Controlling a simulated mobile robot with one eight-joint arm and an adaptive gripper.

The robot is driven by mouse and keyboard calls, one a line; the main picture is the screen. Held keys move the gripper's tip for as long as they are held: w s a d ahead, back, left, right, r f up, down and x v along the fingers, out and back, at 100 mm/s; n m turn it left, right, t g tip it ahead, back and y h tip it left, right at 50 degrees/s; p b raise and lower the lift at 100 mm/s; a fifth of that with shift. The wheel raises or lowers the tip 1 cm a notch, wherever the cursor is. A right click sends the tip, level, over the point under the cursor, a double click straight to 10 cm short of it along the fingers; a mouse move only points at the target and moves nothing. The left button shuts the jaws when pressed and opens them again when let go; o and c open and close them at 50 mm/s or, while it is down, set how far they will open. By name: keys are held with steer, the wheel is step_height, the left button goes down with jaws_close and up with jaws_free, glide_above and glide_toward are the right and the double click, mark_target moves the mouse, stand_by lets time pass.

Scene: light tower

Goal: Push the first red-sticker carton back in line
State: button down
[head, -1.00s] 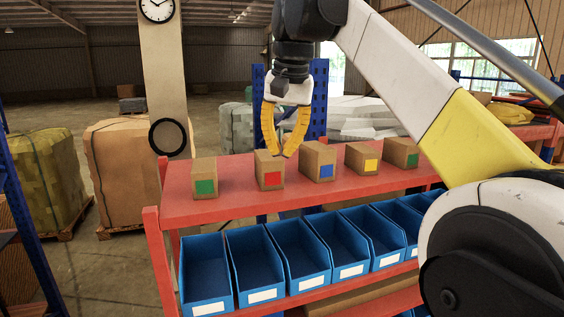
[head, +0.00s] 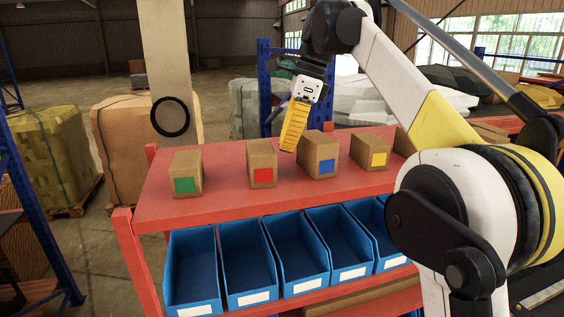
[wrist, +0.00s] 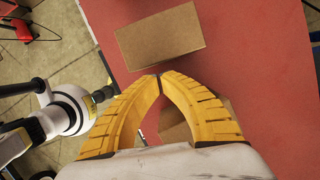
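The red-sticker carton (head: 262,165) stands upright on the red shelf top (head: 222,203), second from the left, its sticker facing me. It stands between a green-sticker carton (head: 187,172) and a blue-sticker carton (head: 318,154). A yellow-sticker carton (head: 370,150) is further right. My gripper (head: 288,148) points down near the gap between the red and blue cartons, toward their back. The wrist view shows its yellow fingers with tips together (wrist: 158,76) and nothing between them. One brown carton (wrist: 160,38) lies beyond the tips, another (wrist: 174,124) is partly hidden by the fingers. Neither shows a sticker there.
Blue bins (head: 247,258) line the level below the shelf top. A red post (head: 152,158) rises at the back left corner. Wrapped pallets (head: 52,148) stand on the floor behind. My arm hides the right end of the shelf.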

mark_target(276, 158)
steer(key=shift+x, duration=1.9)
steer(key=shift+w+d, duration=0.1)
steer(key=shift+a+p, duration=0.4)
steer(key=shift+a, duration=0.5)
steer(key=shift+d, duration=0.1)
